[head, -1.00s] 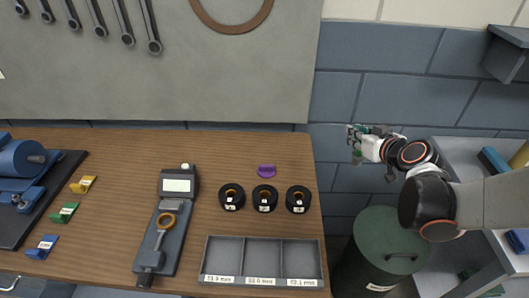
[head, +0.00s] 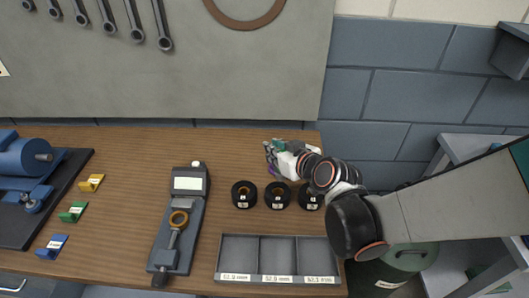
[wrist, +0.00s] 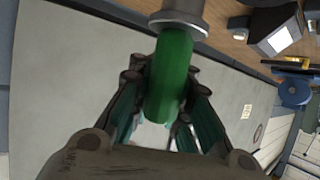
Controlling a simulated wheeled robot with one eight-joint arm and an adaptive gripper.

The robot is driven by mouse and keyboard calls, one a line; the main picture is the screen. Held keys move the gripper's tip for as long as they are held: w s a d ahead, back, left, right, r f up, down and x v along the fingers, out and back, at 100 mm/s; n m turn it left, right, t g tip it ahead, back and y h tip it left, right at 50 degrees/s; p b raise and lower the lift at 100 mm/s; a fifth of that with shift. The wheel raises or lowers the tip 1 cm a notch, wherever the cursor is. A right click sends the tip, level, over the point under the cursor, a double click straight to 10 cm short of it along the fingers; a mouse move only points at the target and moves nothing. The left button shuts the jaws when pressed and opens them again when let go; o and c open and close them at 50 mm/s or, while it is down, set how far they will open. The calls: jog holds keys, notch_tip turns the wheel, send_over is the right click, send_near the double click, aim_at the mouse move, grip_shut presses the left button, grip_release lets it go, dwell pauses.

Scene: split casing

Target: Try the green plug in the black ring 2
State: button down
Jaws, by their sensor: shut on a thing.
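My gripper (head: 272,153) is above the back right part of the bench, behind the black rings. In the wrist view it is shut on the green plug (wrist: 171,75), a green cylinder with a grey metal end (wrist: 180,22). In the head view I cannot make out the plug clearly. Three black rings stand in a row on the bench: a left one (head: 235,198), a middle one (head: 270,199) and a right one (head: 303,202), partly covered by my arm. Each seems to carry a small white label, too small to read.
A grey three-compartment tray (head: 260,238) lies in front of the rings. A gauge device (head: 190,184) with a brown ring stands left. Yellow (head: 91,183), green (head: 73,212) and blue (head: 52,247) blocks lie farther left. A green bin (head: 410,258) is right of the bench.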

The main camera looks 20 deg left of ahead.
aim_at(277, 168)
jog(key=shift+s+a+f+b, duration=0.1)
jog(key=shift+s+f+b, duration=0.1)
jog(key=shift+f+b, duration=0.4)
jog(key=shift+s+a+f+b, duration=0.1)
jog(key=shift+s+f+b, duration=0.15)
jog(key=shift+f+b, duration=0.35)
jog(key=shift+s+a+f+b, duration=0.1)
jog(key=shift+s+f+b, duration=0.2)
jog(key=shift+f, duration=0.5)
jog(key=shift+w+f, duration=0.15)
jog(key=shift+w, duration=0.15)
jog(key=shift+f+b, duration=0.3)
jog(key=shift+b, duration=0.25)
jog(key=shift+r+p, duration=0.4)
jog(key=shift+r, duration=0.1)
